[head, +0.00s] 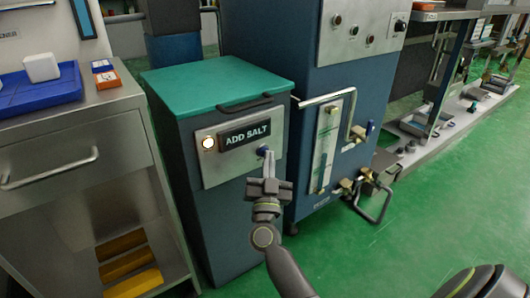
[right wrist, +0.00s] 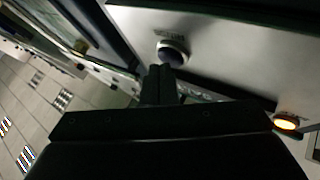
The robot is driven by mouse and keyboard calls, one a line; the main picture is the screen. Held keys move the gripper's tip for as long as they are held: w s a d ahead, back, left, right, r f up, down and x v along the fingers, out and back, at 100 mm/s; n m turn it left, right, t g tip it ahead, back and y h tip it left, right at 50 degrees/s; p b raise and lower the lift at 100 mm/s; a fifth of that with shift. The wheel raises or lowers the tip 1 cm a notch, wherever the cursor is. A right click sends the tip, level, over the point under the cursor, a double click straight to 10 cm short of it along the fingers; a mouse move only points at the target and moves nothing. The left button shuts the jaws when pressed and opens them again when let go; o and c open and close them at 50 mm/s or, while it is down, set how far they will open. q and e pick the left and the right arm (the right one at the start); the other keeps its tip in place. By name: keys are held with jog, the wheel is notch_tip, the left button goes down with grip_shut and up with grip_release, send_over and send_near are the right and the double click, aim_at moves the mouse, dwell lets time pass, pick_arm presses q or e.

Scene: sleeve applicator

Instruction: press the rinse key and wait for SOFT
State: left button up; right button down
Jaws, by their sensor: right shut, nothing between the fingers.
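A blue cabinet with a teal lid (head: 215,83) carries a pale panel whose dark display (head: 245,135) reads ADD SALT. A lit round lamp (head: 208,143) is left of the display; it glows amber in the right wrist view (right wrist: 286,123). My left gripper is out of view.
A taller blue unit (head: 305,110) with a flow tube, pipe and valves (head: 345,185) stands close on the right. A steel bench (head: 75,130) with a blue tray (head: 40,92) is on the left. Green floor (head: 420,220) is open at the right.

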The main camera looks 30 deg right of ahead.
jog(key=shift+w, duration=0.15)
dwell(0.4)
jog(key=shift+s+p, duration=0.6)
jog(key=shift+s, duration=0.25)
jog(key=s, duration=0.1)
jog(key=s+p, duration=0.1)
jog(key=s, duration=0.1)
jog(key=s+p, duration=0.1)
jog(key=s, duration=0.1)
jog(key=shift+d, duration=0.25)
dwell(0.6)
